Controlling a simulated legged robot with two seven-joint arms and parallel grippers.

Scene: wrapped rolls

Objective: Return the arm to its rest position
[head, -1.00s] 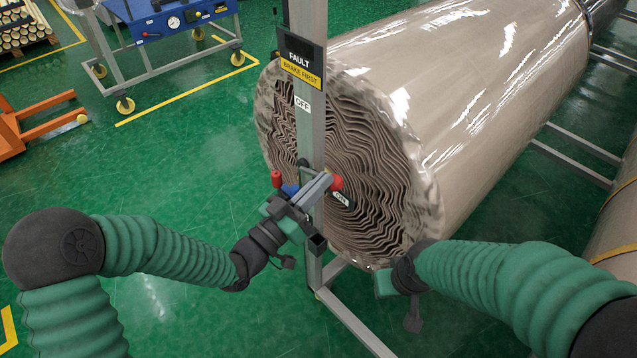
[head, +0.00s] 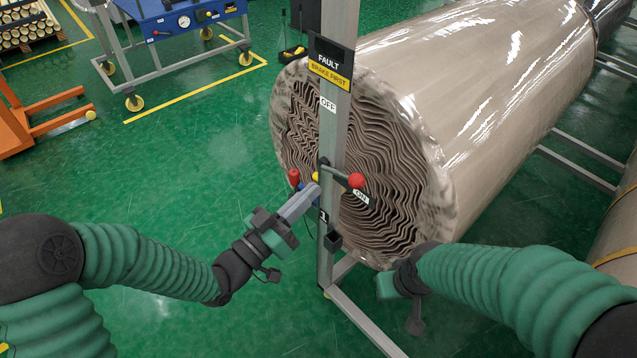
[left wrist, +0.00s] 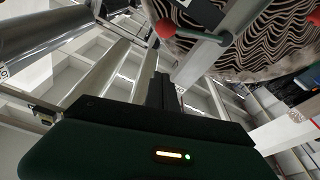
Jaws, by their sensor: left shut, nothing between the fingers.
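My left gripper (head: 309,190) is shut and empty. Its grey fingers point up and right, with the tips close to the lower left of the lever on the grey post (head: 332,130); whether they touch it I cannot tell. In the left wrist view its dark fingers (left wrist: 163,90) lie together. The lever has a red knob (head: 357,180) at right beside an "ON" tag, and another red knob (head: 294,177) shows left of the post. My right gripper (head: 388,286) hangs low in front of the roll; its fingers are not clearly visible.
A large wrapped roll (head: 450,120) with a wavy layered end lies behind the post. A "FAULT / BRAKE FIRST" sign (head: 331,62) is on the post. A blue wheeled cart (head: 185,22) and an orange frame (head: 30,125) stand at left. Green floor between is clear.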

